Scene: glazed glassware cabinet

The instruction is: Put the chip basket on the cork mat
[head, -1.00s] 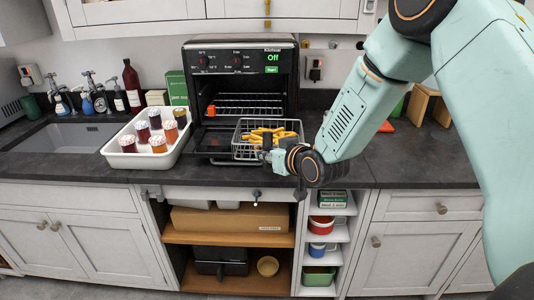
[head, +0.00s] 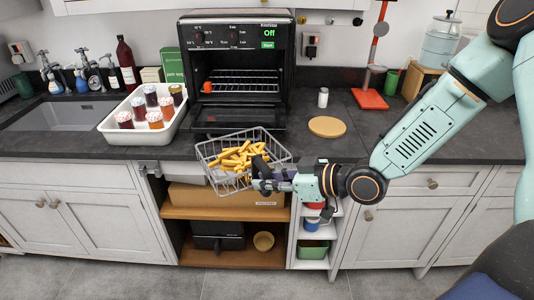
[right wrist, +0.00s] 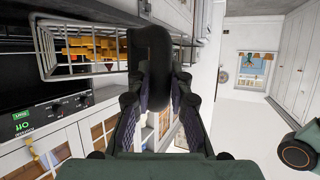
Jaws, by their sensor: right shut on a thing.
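The chip basket (head: 231,173) is a wire basket with yellow chips in it. In the head view it hangs in front of the counter's front edge, tilted, clear of the oven. My right gripper (head: 268,177) is shut on its dark handle; the basket and the handle (right wrist: 152,66) also show in the right wrist view. The cork mat (head: 327,127) is a round tan disc lying bare on the dark counter, right of the oven and behind and right of the basket. My left gripper is not in view.
The oven (head: 240,60) stands open with its door (head: 225,143) down. A white tray (head: 134,138) of lidded jars is left of it. A small white-capped shaker (head: 323,97) stands behind the mat. A red-based stand (head: 370,99) is farther right. The counter right of the mat is clear.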

